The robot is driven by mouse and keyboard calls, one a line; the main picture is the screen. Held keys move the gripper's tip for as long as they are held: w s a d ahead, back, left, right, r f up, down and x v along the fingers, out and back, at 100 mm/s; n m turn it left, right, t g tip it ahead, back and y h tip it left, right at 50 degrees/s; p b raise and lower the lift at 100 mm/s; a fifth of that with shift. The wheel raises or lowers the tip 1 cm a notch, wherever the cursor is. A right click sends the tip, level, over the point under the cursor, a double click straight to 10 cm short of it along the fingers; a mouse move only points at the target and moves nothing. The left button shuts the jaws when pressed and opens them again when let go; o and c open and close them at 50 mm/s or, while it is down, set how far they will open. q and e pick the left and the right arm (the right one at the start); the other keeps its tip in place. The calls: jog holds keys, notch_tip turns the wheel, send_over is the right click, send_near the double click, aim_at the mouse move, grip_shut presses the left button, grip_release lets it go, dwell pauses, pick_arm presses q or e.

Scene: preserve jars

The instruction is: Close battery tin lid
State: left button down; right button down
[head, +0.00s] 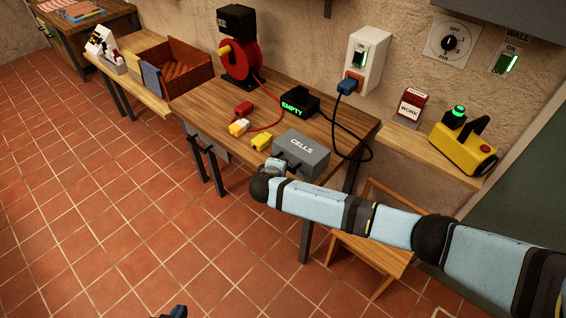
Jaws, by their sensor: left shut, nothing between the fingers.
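The battery tin (303,156), a grey box marked CELLS, stands at the front right corner of the wooden workbench. Its lid (302,146) lies flat on top and looks shut, with no visible gap.
A black box reading EMPTY (299,103), a yellow block (261,142) and a yellow-white connector (238,127) lie behind and left of the tin. A red cable reel (240,60) stands farther back. A wooden stool (372,262) is below my arm. The tiled floor at left is clear.

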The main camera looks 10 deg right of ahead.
jog(key=shift+f, duration=0.5)
jog(key=shift+d+r, duration=0.1)
